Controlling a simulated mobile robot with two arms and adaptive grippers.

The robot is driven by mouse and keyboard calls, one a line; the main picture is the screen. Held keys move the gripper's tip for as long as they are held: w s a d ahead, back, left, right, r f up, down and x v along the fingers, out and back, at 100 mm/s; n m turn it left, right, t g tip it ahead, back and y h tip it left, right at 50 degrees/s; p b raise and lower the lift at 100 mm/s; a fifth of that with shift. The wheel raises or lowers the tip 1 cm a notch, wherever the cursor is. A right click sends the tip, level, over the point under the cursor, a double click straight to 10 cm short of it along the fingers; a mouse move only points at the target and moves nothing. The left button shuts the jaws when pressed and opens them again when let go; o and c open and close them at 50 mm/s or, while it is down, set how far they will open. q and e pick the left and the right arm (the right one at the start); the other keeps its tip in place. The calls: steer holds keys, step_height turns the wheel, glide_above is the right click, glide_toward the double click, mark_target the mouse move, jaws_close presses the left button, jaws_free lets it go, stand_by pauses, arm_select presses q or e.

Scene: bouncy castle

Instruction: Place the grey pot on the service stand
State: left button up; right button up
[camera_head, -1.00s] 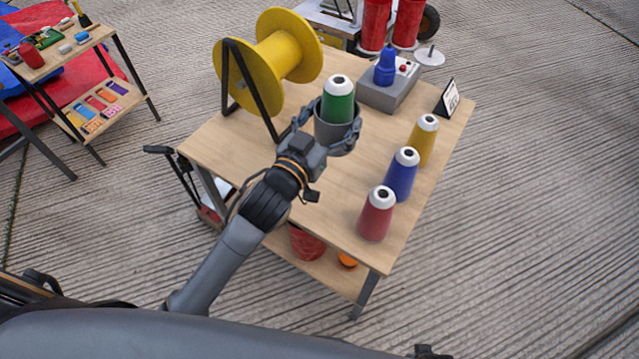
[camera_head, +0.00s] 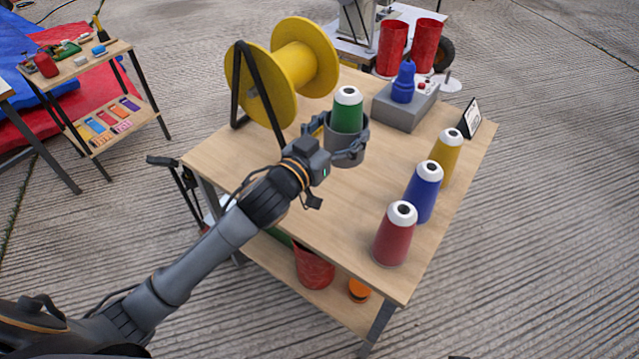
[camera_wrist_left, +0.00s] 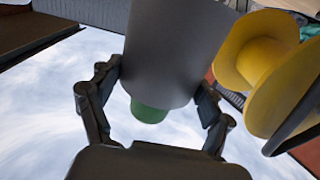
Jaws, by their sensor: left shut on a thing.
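The grey pot (camera_head: 345,150) is in my left gripper (camera_head: 341,143), which is shut on it over the wooden table (camera_head: 240,145). A green cone with a white top (camera_head: 348,112) stands up out of the pot. In the left wrist view the pot (camera_wrist_left: 175,50) fills the space between the fingers (camera_wrist_left: 160,100), with green (camera_wrist_left: 149,113) showing at its end. I cannot tell whether the pot touches the tabletop. No label marks a service stand; a two-level stand (camera_head: 115,62) is at the upper left. My right gripper is not in view.
A yellow spool (camera_head: 300,68) on a black frame stands behind the pot. Red (camera_head: 394,235), blue (camera_head: 424,193) and yellow (camera_head: 446,160) cones line the right edge. A grey box (camera_head: 404,110) and small sign (camera_head: 469,118) are behind. The table's middle is bare.

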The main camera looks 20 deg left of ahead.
arm_select(q)
steer(key=shift+s+a+f+b, duration=0.55)
steer(key=shift+s+f, duration=0.45)
steer(key=shift+f, duration=0.6)
steer(key=shift+s+a+f+b, duration=0.4)
steer(key=shift+s+f+b, duration=0.45)
steer(key=shift+f, duration=0.75)
steer(key=shift+s+a+f+b, duration=0.5)
steer(key=shift+s+f, duration=0.6)
steer(key=shift+f, duration=0.5)
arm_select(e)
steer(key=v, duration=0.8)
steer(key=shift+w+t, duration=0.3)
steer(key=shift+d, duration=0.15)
arm_select(q)
steer(key=o, duration=1.6)
steer(key=shift+f, duration=0.15)
